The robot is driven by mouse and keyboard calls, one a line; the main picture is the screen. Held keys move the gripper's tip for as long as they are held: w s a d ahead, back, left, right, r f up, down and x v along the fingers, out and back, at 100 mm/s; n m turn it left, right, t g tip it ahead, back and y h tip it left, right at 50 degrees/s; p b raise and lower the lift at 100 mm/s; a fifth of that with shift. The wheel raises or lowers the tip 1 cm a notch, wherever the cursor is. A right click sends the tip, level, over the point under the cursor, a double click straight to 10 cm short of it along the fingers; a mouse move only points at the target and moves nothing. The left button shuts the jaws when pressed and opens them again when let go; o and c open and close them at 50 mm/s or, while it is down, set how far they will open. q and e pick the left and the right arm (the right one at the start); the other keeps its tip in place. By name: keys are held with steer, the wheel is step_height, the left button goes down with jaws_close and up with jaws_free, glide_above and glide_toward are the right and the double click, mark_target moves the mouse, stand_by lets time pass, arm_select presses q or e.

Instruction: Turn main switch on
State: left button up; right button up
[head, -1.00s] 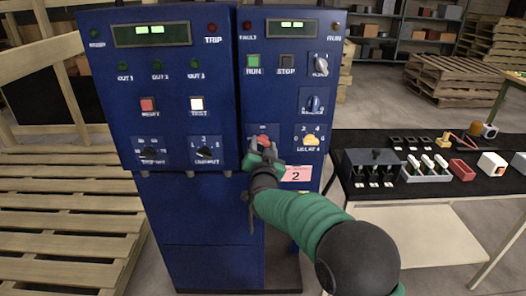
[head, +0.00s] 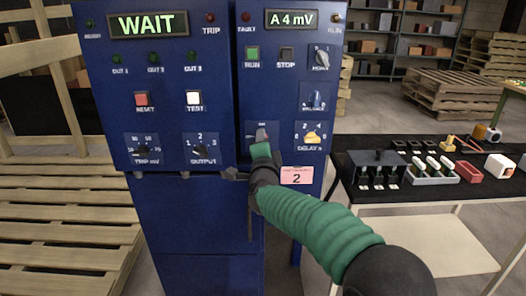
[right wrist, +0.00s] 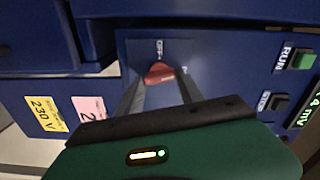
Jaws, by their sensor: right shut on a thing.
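The main switch is a red rotary knob (right wrist: 160,73) low on the right-hand blue cabinet, with an "OFF" label beside it in the right wrist view. In the head view my right gripper (head: 262,149) hides the lower part of the switch. The left display (head: 149,24) reads "WAIT" and the right display (head: 291,18) reads "A 4 mV". My left gripper is not in view.
Close to the switch sit the yellow delay knob (head: 311,138) and a pink label "2" (head: 297,175). A black-topped table (head: 440,195) with small parts stands at right. Pallets (head: 60,215) lie at left.

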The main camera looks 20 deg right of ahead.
steer(key=shift+f+m+b, duration=0.35)
steer(key=shift+m+b, duration=0.4)
steer(key=shift+m, duration=0.45)
steer(key=o, duration=1.4)
steer(key=shift+w, duration=0.1)
steer(key=shift+r, duration=0.1)
steer(key=p+v, duration=0.1)
steer(key=v, duration=1.6)
steer(key=shift+r, duration=0.1)
